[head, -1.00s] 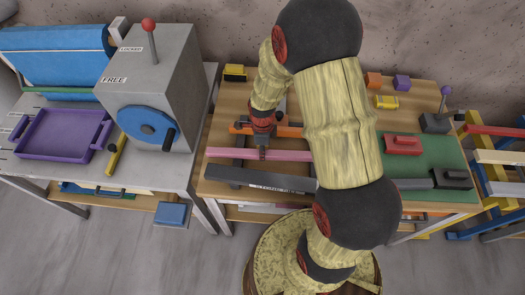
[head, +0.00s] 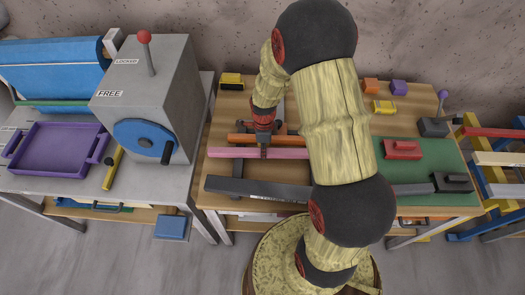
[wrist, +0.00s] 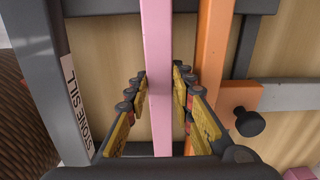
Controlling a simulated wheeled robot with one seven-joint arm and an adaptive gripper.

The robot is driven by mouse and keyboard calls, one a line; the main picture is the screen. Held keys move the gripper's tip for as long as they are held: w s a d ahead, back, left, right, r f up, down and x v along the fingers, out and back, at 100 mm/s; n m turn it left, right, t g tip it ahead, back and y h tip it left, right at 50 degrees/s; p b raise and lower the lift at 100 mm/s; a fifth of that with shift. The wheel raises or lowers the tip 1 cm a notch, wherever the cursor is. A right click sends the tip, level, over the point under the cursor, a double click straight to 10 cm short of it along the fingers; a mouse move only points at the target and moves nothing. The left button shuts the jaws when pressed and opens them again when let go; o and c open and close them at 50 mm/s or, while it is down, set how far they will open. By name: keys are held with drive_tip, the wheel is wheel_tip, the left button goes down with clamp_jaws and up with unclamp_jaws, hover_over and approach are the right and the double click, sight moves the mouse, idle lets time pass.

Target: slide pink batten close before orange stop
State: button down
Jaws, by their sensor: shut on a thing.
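The pink batten (head: 225,152) lies across the left part of the wooden table, between the grey stone sill (head: 225,187) and the orange stop (head: 240,139). In the wrist view the pink batten (wrist: 158,60) runs between the jaws of my gripper (wrist: 159,85), which is shut on it. The orange stop (wrist: 214,50) is to its right there, parallel, with a narrow gap between them. The stone sill (wrist: 60,90) is farther off on the left. In the head view my gripper (head: 263,148) comes down on the batten's middle; my arm hides its right part.
Dark rails (head: 238,168) run under the batten. A dark knob (wrist: 250,123) sits on an orange plate beside the stop. A green mat (head: 425,165) with a red block (head: 402,149) lies on the right. A grey machine (head: 150,90) stands on the left bench.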

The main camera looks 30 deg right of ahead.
drive_tip(key=c, duration=1.5)
unclamp_jaws()
drive_tip(key=shift+o, duration=0.2)
drive_tip(key=shift+r, duration=0.1)
wheel_tip(320, 180, up, 12)
